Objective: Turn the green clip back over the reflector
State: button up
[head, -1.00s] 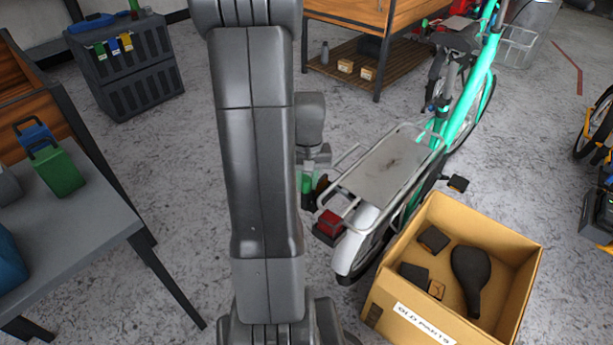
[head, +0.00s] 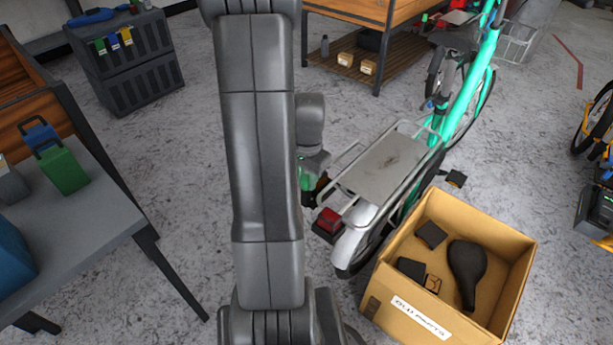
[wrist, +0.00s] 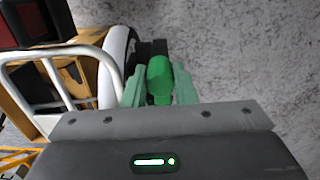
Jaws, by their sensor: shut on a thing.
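The green clip (wrist: 160,78) is between the two pale green fingers of my gripper (wrist: 159,92) in the wrist view. The gripper is shut on it. In the head view my gripper (head: 312,178) is mostly hidden by my arm, and only a little green shows. It is beside the rear rack of the teal bike. The red reflector (head: 328,218) sits at the rear end of that rack, just below my gripper. A dark part with red (wrist: 30,14) shows at the upper left of the wrist view; I cannot tell whether it is the reflector.
The metal rack (head: 390,162) and rear wheel (head: 352,245) are close to my gripper's right. A cardboard box of old parts (head: 505,240) stands on the floor beside the wheel. A grey table (head: 95,240) is at the left. Bare floor lies between.

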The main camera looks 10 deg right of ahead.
aim_at(307, 176)
jog(key=shift+m, duration=0.3)
jog(key=o, duration=1)
jog(key=shift+r, duration=0.1)
notch_tip(307, 176, up, 14)
jog(key=p, duration=0.3)
jog(key=shift+w+d, duration=0.15)
jog(key=shift+f, duration=0.3)
notch_tip(307, 176, down, 14)
jog(key=b, duration=0.3)
jog(key=shift+r, duration=0.15)
